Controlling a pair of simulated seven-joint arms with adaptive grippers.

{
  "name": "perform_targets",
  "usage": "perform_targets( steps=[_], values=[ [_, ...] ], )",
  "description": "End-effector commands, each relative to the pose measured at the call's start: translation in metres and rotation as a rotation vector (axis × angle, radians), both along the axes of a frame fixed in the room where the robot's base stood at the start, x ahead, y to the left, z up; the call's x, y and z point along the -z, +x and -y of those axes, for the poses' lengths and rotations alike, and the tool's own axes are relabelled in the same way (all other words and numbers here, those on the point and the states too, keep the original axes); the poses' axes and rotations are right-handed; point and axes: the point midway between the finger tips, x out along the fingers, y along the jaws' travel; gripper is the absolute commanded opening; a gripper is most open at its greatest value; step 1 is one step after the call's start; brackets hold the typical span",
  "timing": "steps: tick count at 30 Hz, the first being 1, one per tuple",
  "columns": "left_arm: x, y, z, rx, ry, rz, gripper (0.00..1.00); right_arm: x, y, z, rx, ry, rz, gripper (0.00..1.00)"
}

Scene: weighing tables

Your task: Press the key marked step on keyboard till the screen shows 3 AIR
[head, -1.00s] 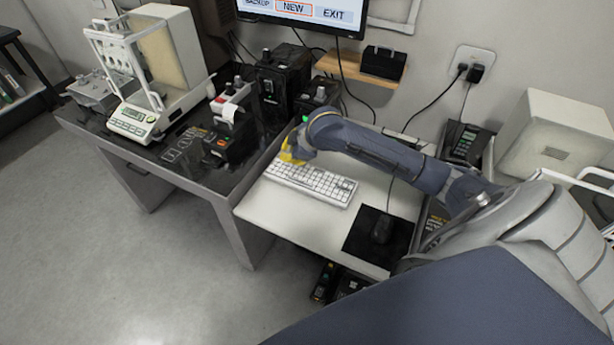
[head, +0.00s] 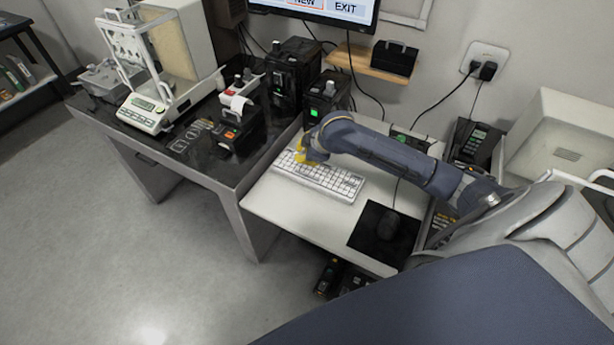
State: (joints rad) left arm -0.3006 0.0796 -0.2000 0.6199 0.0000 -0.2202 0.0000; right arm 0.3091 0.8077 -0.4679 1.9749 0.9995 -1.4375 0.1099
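The white keyboard (head: 330,183) lies on the pale desk, and its key markings are too small to read. My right gripper (head: 304,158), with yellow parts, is over the keyboard's far left end. I cannot tell whether it touches a key, and its fingers are too small and hidden to judge. The screen (head: 318,8) on the wall is cut off by the top edge of the head view. Only its lower part shows, with "EXIT" and a partly cut orange-framed "NEW" button. My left gripper is not in view.
A black mouse (head: 388,228) lies on a black pad right of the keyboard. A balance (head: 150,112) and a small printer (head: 238,130) stand on the dark table (head: 190,165) to the left. Black boxes (head: 292,75) stand behind the keyboard. A phone (head: 474,142) is at right.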

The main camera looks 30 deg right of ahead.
Motion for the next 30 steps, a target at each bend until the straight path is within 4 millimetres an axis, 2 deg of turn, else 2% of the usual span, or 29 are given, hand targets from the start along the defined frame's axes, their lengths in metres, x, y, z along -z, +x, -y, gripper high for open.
perform_targets(
  steps=[6, 15, 30],
  values=[
    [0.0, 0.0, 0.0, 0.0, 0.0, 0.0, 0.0, 0.027, -0.001, -0.001, 0.002, 0.002, -0.003, 0.0],
    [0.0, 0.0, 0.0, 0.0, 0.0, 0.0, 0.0, 0.051, 0.0, 0.0, 0.001, 0.002, -0.001, 0.0],
    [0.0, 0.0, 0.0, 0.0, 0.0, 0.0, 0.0, 0.06, 0.0, 0.0, 0.001, 0.001, 0.0, 0.0]
  ],
)
